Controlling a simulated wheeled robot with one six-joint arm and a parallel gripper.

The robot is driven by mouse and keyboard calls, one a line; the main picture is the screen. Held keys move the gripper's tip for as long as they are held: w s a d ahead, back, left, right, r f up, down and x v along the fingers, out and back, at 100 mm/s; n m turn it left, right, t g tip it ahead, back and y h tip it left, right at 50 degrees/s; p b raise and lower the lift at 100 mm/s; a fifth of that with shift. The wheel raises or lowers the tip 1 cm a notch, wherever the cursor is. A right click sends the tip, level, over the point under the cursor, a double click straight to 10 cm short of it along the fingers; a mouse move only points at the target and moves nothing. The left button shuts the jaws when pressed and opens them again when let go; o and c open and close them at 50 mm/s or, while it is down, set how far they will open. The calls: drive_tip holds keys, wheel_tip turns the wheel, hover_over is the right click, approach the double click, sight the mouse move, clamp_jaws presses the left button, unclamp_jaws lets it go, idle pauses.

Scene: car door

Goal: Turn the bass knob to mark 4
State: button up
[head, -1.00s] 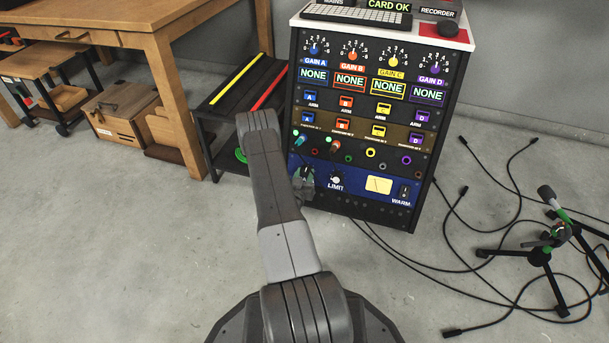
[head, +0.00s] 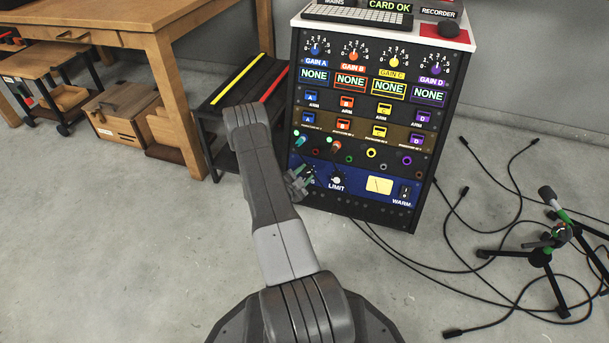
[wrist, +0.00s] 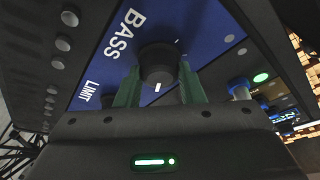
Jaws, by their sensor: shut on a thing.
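The bass knob (wrist: 157,66) is a dark round knob with a white pointer line, on the blue panel beside the "BASS" label in the wrist view. My gripper (wrist: 156,84) has its two green fingers on either side of the knob and is shut on it. In the head view my gripper (head: 299,183) is at the left end of the blue panel (head: 351,184) and hides the bass knob. The mark numbers around the knob cannot be read in either view.
The limit knob (head: 337,178) is just right of my gripper. Coloured plugs (head: 335,147) sit in jacks above. A low dark shelf (head: 217,105) stands left of the rack. Cables (head: 480,255) and a microphone stand (head: 545,255) are on the floor at right.

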drive_tip(key=m+g, duration=0.1)
drive_tip(key=m, duration=0.2)
drive_tip(key=m+g, duration=0.1)
drive_tip(key=m, duration=0.2)
idle(0.5)
drive_tip(key=o, duration=1)
drive_tip(key=shift+s+a+r, duration=0.1)
drive_tip(key=shift+a, duration=0.05)
drive_tip(key=p+v, duration=0.4)
drive_tip(key=v, duration=0.9)
drive_tip(key=shift+s+a, duration=0.2)
drive_tip(key=shift+w, duration=0.1)
